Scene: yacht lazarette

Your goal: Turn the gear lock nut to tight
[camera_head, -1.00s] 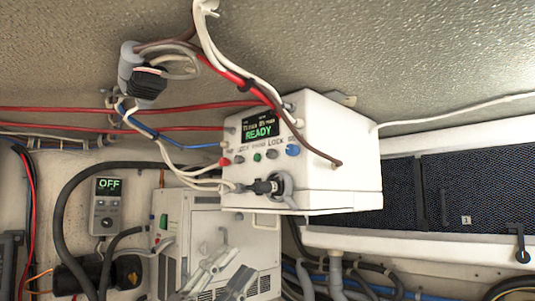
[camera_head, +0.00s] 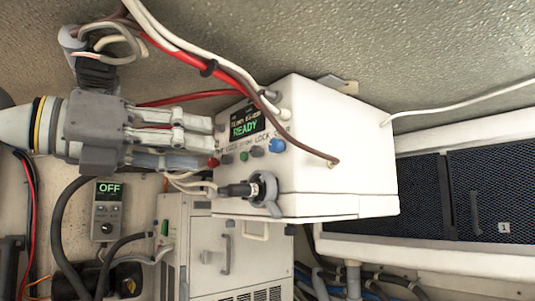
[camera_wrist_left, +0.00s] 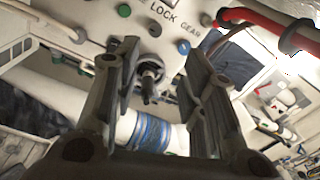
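The white control box (camera_head: 345,160) hangs on the wall with a green READY display (camera_head: 244,124). A grey ring-shaped nut (camera_head: 265,190) with a tab sits round a black plug (camera_head: 238,190) low on its front. I take this ring for the lock nut; its tightness cannot be read. My left gripper (camera_head: 216,142) reaches in from the left, in front of the box's left edge, above and left of the plug. In the left wrist view its fingers (camera_wrist_left: 158,75) are apart and empty, with the plug (camera_wrist_left: 150,78) showing beyond the gap. My right gripper is not in view.
Red, green, grey and blue (camera_head: 277,146) knobs sit just above the nut. A brown cable (camera_head: 300,150) and a red cable (camera_head: 215,80) run across and above the box. A panel reading OFF (camera_head: 108,200) and a ribbed grey unit (camera_head: 240,265) are below.

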